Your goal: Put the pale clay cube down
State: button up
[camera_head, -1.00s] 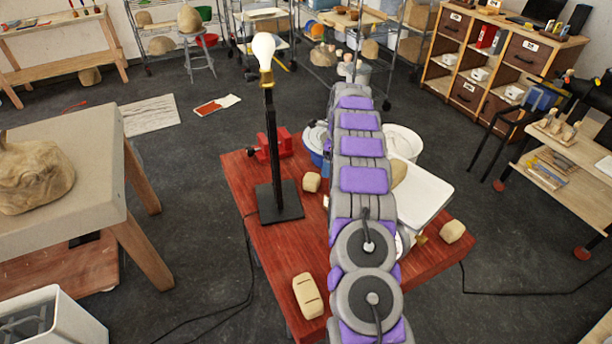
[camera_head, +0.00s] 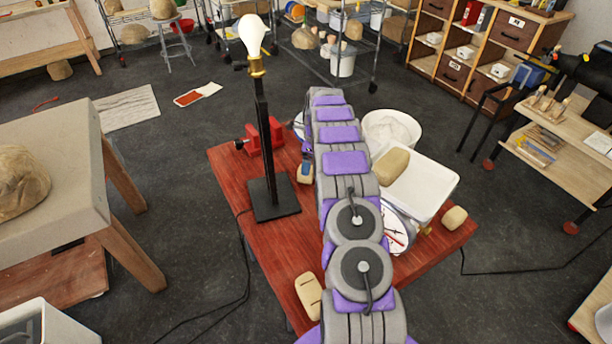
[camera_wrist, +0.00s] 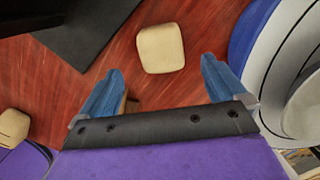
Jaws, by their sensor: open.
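The pale clay cube (camera_head: 305,178) rests on the red table, just right of the lamp's black base. In the wrist view the cube (camera_wrist: 160,48) lies on the red wood, just ahead of and between the two blue fingertips. My gripper (camera_wrist: 161,70) is open, and its fingers do not appear to touch the cube. In the head view one blue finger shows right by the cube and covers part of it; my arm hides the rest of the gripper.
The lamp (camera_head: 266,150) with its bulb stands left of the cube, and a red vise (camera_head: 262,136) sits behind. A slotted clay block (camera_head: 309,295) lies at the front edge. A scale, a white tray (camera_head: 428,190) and a white bucket (camera_head: 392,128) stand right of my arm.

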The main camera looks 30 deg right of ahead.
jog(key=shift+w+a+f+b, duration=0.1)
jog(key=shift+w+f+b, duration=0.15)
jog(key=shift+f, duration=0.95)
jog(key=shift+w+a+f+b, duration=0.2)
jog(key=shift+f+b, duration=0.1)
jog(key=shift+f, duration=0.9)
jog(key=shift+w+a+f+b, duration=0.1)
jog(key=shift+w+f+b, duration=0.15)
jog(key=shift+f, duration=0.95)
jog(key=shift+c, duration=0.2)
